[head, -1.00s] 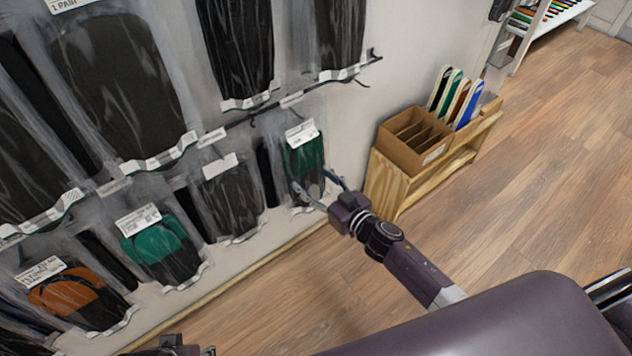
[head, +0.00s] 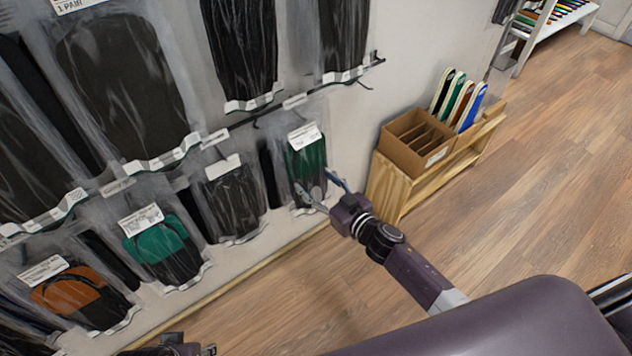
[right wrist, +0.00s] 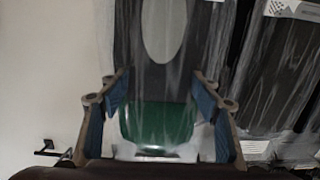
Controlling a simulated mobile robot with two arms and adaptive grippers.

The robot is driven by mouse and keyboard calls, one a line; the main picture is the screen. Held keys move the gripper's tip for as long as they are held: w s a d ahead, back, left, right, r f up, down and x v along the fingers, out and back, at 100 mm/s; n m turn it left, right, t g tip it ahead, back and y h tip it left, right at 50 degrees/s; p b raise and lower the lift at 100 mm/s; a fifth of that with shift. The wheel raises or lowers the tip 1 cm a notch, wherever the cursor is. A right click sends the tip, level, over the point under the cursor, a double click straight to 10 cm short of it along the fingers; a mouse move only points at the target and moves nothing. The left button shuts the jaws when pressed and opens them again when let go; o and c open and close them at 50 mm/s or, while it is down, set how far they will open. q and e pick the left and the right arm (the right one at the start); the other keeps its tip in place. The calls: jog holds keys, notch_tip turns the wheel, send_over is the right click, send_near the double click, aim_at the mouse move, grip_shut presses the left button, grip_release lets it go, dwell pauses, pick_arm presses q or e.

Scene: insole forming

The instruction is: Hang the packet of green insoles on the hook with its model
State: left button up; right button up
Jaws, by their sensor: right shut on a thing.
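The packet of green insoles (head: 306,157), clear plastic with a white label at its top, is held upright before the wall's lower right end. My right gripper (head: 325,191) is shut on its lower part. In the right wrist view the packet's green part (right wrist: 158,122) lies between the fingers (right wrist: 160,108). A similar green-and-black packet (head: 163,249) hangs in the lower row, left of a dark packet (head: 233,197). A dark hook (head: 364,85) sticks out at the right end of the upper row. My left gripper (head: 190,349) is cut off by the bottom edge.
Large dark packets (head: 122,80) hang in the upper row. An orange-and-black packet (head: 75,294) hangs at lower left. A cardboard box (head: 411,145) and coloured insoles stand on a wooden stand (head: 393,186) to the right. The wooden floor is open at right.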

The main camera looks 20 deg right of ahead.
jog(key=o, duration=1.3)
pick_arm(q)
jog(key=shift+s+f, duration=0.15)
jog(key=shift+f, duration=0.1)
pick_arm(e)
jog(key=v, duration=1.2)
